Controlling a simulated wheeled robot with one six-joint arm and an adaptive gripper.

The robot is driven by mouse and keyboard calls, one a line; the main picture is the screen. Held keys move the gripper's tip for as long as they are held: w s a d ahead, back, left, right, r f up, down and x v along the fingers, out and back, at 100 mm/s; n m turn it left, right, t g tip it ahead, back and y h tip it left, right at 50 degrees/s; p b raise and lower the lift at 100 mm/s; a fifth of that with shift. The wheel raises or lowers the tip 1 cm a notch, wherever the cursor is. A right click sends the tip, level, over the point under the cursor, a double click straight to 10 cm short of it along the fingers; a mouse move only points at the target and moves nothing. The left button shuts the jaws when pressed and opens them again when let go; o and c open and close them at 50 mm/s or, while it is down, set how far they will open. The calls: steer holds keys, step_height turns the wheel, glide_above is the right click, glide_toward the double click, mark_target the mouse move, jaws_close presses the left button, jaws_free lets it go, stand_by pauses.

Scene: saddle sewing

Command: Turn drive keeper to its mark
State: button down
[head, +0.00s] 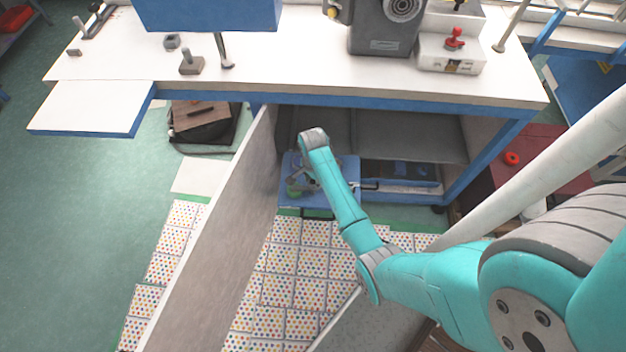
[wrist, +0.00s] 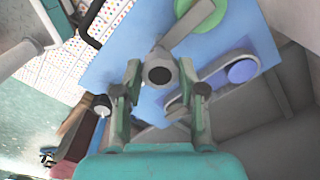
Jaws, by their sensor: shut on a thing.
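The drive keeper (wrist: 190,32) appears to be the grey lever with a round, dark-centred hub in the wrist view. Its arm slants up and right to a green disc (wrist: 187,8). My gripper (wrist: 159,78) has a finger on each side of the hub and is shut on it. The keeper sits on a blue plate (wrist: 112,62), beside a grey belt loop around a blue disc (wrist: 242,71). In the head view the blue plate (head: 318,200) lies in the open cabinet, with my wrist over it. I cannot make out the mark.
The cabinet under the white bench (head: 300,62) is open. Its grey door (head: 215,235) stands out at left, and its right side wall (head: 484,155) limits room. A blue tray (head: 402,174) lies right of the plate. Dotted sheets (head: 290,292) cover the floor in front.

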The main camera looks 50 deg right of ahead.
steer(key=shift+m, duration=0.3)
steer(key=c, duration=0.7)
jaws_free()
steer(key=shift+o, duration=0.2)
steer(key=shift+r, duration=0.1)
step_height(320, 180, up, 12)
